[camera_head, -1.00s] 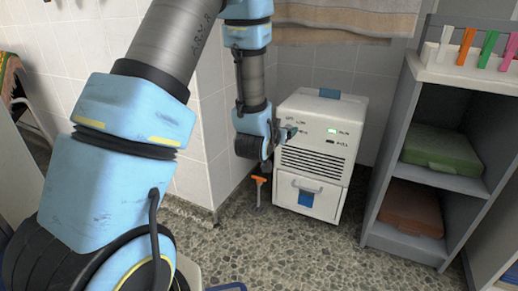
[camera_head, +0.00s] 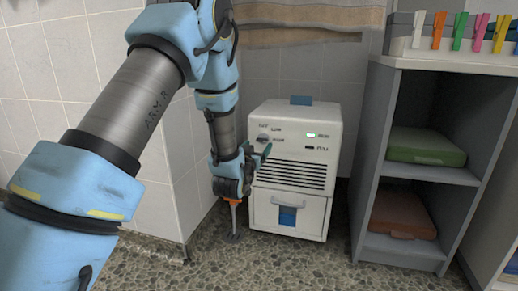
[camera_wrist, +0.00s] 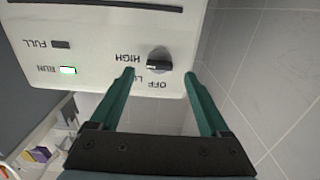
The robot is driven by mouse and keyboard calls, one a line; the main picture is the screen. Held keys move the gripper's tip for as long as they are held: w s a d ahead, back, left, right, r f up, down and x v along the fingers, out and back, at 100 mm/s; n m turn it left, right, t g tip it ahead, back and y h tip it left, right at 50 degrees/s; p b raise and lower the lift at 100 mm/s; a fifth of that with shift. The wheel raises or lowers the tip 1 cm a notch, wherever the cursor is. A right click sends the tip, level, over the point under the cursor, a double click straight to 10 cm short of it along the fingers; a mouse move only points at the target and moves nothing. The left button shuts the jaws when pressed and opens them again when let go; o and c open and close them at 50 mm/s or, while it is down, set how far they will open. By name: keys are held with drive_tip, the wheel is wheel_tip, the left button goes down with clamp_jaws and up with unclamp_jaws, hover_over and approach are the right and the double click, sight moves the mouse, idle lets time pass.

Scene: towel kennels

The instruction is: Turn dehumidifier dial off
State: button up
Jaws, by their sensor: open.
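The dehumidifier (camera_head: 305,160) is a white box on the floor against the tiled wall. Its dark dial (camera_wrist: 158,60) sits on the front panel among the words OFF, LOW and HIGH, which are upside down in the wrist view. The exact dial setting is hard to tell. The RUN light (camera_head: 311,135) glows green; the FULL light (camera_head: 309,148) is dark. My gripper (camera_wrist: 160,74) is open, with teal fingers apart on either side of the dial in the wrist view. Contact is not visible. In the head view my gripper (camera_head: 267,152) is at the panel's left side.
A grey shelf unit (camera_head: 372,160) stands to the right, with a green case (camera_head: 425,146) and a brown case (camera_head: 403,215). Coloured pegs (camera_head: 459,30) line its top. A towel (camera_head: 310,15) hangs above. A tiled wall corner (camera_head: 180,190) is close on the left; speckled floor is open in front.

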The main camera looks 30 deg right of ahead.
sight(261, 141)
drive_tip(key=shift+b+x, duration=0.4)
drive_tip(key=shift+x, duration=1.35)
clamp_jaws()
